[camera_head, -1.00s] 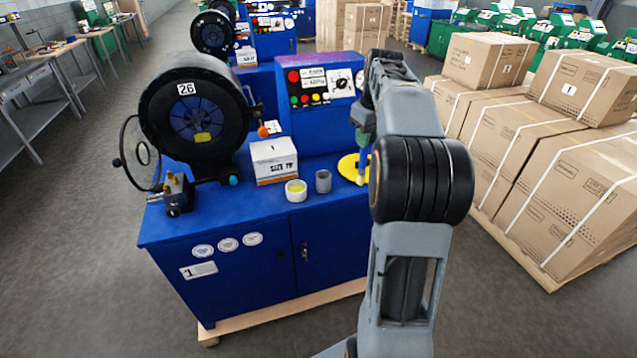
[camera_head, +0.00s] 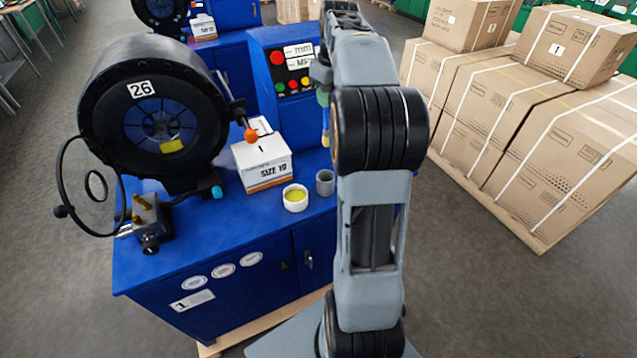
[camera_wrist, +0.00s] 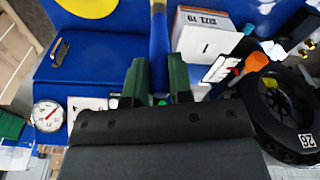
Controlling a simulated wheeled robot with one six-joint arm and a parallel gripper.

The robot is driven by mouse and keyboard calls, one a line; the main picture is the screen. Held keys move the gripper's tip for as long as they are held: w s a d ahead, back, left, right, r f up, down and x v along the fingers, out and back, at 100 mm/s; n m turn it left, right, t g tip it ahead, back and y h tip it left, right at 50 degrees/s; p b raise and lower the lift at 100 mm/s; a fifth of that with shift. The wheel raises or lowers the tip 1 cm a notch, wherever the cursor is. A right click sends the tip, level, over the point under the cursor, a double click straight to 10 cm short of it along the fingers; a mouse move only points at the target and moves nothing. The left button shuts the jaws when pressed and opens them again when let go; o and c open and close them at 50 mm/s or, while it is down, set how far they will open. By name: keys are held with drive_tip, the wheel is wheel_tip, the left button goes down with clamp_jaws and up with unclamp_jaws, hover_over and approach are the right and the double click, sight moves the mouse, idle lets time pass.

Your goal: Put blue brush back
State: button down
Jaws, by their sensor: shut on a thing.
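My gripper (camera_wrist: 157,82), with green fingers, is shut on the blue brush (camera_wrist: 159,45). The brush's yellowish tip (camera_wrist: 158,6) points away from the fingers, at the top edge of the wrist view. In the head view the brush (camera_head: 325,118) hangs tip down beside my arm, above the blue machine cabinet. Below the tip in that picture stands a small grey cup (camera_head: 325,184), apart from the brush. A white cup with yellow contents (camera_head: 295,200) stands left of the grey cup. My arm hides part of the gripper in the head view.
A white SIZE 19 box (camera_head: 268,182) stands behind the cups. The black crimper head (camera_head: 98,125), numbered 26, is on the left, with an orange knob (camera_head: 250,135) at its right. Strapped cartons (camera_head: 545,130) stand on the right.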

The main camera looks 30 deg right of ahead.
sight(326, 135)
wheel_tip(326, 135, down, 10)
drive_tip(key=b, duration=0.9)
drive_tip(key=shift+b, duration=0.4)
wheel_tip(326, 135, down, 10)
drive_tip(key=shift+b, duration=0.35)
drive_tip(key=c, duration=1.2)
unclamp_jaws()
drive_tip(key=shift+o, duration=0.9)
